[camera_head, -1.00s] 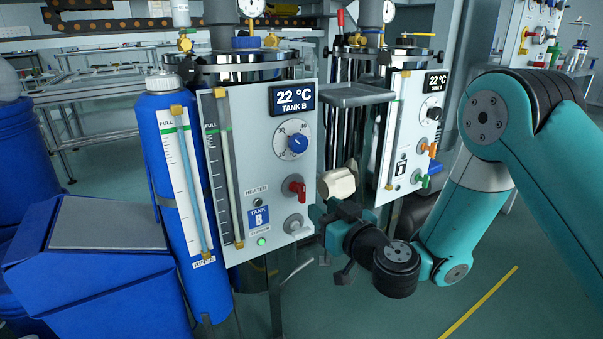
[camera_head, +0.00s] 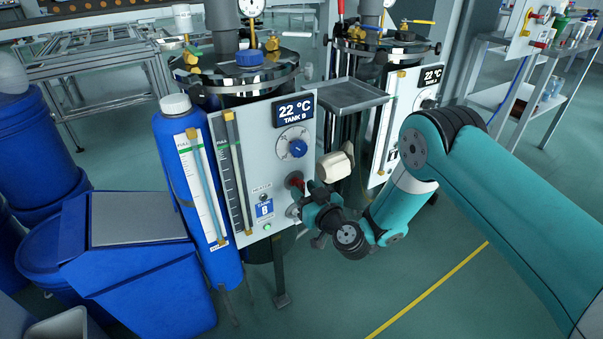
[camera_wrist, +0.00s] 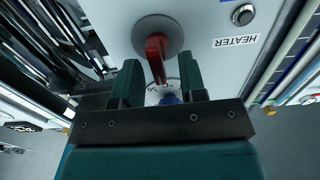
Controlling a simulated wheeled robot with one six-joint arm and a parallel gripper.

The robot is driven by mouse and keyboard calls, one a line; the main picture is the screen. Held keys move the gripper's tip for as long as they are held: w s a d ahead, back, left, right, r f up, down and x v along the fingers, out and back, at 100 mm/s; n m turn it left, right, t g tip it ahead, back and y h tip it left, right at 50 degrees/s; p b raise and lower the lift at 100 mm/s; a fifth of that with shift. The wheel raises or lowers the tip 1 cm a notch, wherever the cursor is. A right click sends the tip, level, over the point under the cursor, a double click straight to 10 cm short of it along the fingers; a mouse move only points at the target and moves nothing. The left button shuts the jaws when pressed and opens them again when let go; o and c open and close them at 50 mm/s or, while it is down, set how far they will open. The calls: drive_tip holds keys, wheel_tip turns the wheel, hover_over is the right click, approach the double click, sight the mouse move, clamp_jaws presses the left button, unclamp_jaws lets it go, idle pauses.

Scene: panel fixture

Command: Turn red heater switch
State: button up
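The red heater switch (camera_head: 296,183) is on the white Tank B panel (camera_head: 283,115), below the blue dial. My gripper (camera_head: 308,197) is close in front of the panel at the switch and partly covers it. In the wrist view, the red switch (camera_wrist: 156,56) points down the picture from its round grey base. My gripper (camera_wrist: 160,70) is open there, with one dark green finger on each side of the red handle's lower end. Gaps show between handle and fingers. The HEATER label (camera_wrist: 234,42) lies to the right in that view.
A blue dial (camera_head: 298,148) sits above the switch and a grey knob (camera_head: 292,211) below it. A small grey tray (camera_head: 350,96) juts out at the panel's right. A second tank panel (camera_head: 412,105) stands behind, and a blue bin (camera_head: 140,275) is at front left.

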drive_tip(key=shift+p+x, duration=0.85)
drive_tip(key=shift+p, duration=0.15)
drive_tip(key=shift+c, duration=0.4)
clamp_jaws()
